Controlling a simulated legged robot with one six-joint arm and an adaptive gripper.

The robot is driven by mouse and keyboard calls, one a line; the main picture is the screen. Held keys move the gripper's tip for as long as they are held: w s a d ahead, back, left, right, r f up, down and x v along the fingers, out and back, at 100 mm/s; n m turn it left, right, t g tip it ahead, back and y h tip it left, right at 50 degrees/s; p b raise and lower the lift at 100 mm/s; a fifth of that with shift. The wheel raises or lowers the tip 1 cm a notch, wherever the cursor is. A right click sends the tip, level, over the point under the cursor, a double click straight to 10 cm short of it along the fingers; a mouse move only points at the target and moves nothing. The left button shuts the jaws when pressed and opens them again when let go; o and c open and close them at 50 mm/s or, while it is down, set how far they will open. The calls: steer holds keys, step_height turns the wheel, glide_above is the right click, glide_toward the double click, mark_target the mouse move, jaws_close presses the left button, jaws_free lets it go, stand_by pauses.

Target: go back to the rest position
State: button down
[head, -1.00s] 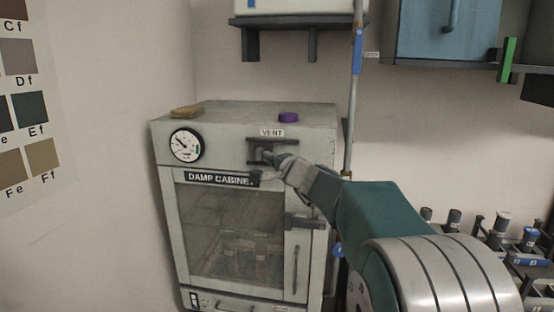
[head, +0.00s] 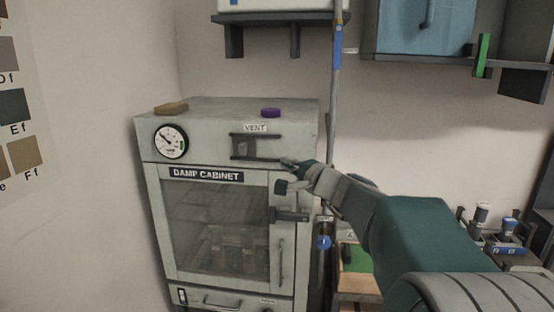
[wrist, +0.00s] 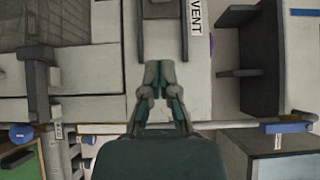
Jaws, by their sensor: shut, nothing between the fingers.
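My gripper (head: 288,163) is shut and empty. In the head view it is in front of the upper right part of the damp cabinet (head: 219,113), just right of the vent slot (head: 256,147). In the wrist view my gripper (wrist: 160,74) points up the picture toward the vent opening (wrist: 163,38), with its fingertips together. I cannot tell whether the fingertips touch the cabinet face. My arm reaches in from the lower right of the head view.
A purple cap (head: 270,113) and a tan block (head: 171,108) lie on the cabinet top. A vertical pipe (head: 335,90) runs right of the cabinet. A wall shelf (head: 270,17) and a blue cupboard (head: 420,28) hang above. Bottles (head: 481,214) stand at the lower right.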

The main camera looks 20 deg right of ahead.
steer(key=shift+s+d, duration=0.4)
steer(key=shift+s, duration=0.2)
steer(key=shift+a, duration=0.1)
steer(key=s+a+f+n+g+y, duration=0.2)
steer(key=s+a+f+n+g, duration=0.3)
steer(key=a, duration=0.4)
steer(key=s+a+f+n+g+y, duration=0.1)
steer(key=s+a+f+n+g, duration=0.25)
steer(key=s+a, duration=0.45)
steer(key=s+f+n+g+h, duration=0.3)
steer(key=s+f+n+h, duration=0.3)
steer(key=s, duration=0.9)
step_height(320, 180, down, 3)
steer(key=shift+d+f+n, duration=0.2)
steer(key=shift+d+n, duration=0.2)
steer(key=shift+n, duration=0.25)
steer(key=shift+w+g, duration=0.1)
steer(key=shift+g, duration=0.15)
